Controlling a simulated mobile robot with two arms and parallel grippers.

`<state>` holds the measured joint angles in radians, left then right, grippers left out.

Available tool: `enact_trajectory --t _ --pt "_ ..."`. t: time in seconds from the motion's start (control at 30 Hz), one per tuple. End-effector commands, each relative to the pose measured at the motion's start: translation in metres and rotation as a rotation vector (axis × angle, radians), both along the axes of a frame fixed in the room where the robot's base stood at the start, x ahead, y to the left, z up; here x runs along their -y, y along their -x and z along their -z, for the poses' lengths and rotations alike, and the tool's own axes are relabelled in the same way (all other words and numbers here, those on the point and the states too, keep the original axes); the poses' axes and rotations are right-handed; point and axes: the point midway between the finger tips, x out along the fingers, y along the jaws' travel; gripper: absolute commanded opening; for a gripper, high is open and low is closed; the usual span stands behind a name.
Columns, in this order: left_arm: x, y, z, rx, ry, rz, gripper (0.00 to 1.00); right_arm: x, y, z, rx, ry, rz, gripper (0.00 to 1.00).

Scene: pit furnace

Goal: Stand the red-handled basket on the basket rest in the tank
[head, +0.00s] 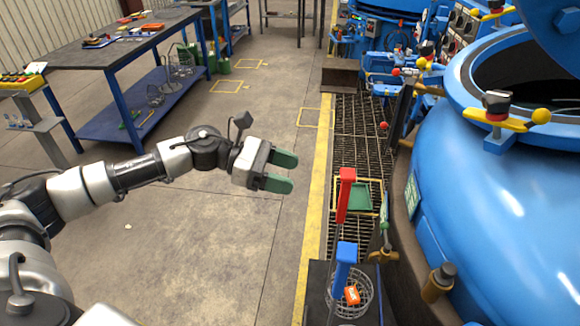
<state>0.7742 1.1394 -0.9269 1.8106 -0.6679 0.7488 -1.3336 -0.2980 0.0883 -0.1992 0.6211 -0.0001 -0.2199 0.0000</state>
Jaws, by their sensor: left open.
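The red handle (345,195) of a basket stands upright at the lower middle right, on a thin rod running down behind a blue handle (345,262). A wire basket (368,300) with an orange item (352,295) inside shows at the bottom, by a dark box (317,285); I cannot tell which handle it belongs to. The basket rest is not clearly visible, and I cannot tell which container is the tank. My left gripper (282,171) is open and empty, to the left of the red handle and apart from it. My right gripper is out of view.
The large blue furnace (480,190) with an open top fills the right side. A green tray in a yellow frame (362,198) is behind the red handle. A blue workbench (110,50) stands at the upper left. The grey floor (200,230) in the middle is clear.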

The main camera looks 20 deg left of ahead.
Motion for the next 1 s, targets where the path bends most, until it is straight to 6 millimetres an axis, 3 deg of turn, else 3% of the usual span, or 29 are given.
enact_trajectory --t 0.5,0.8,1.0 --pt "0.064 -0.019 0.013 -0.003 0.006 -0.001 0.64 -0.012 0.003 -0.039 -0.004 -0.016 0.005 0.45" --pt "0.099 -0.029 0.027 -0.003 0.005 -0.002 0.64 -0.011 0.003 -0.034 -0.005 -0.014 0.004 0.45" --pt "0.109 -0.032 0.029 -0.003 0.005 -0.003 0.64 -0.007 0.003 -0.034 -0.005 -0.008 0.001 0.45"
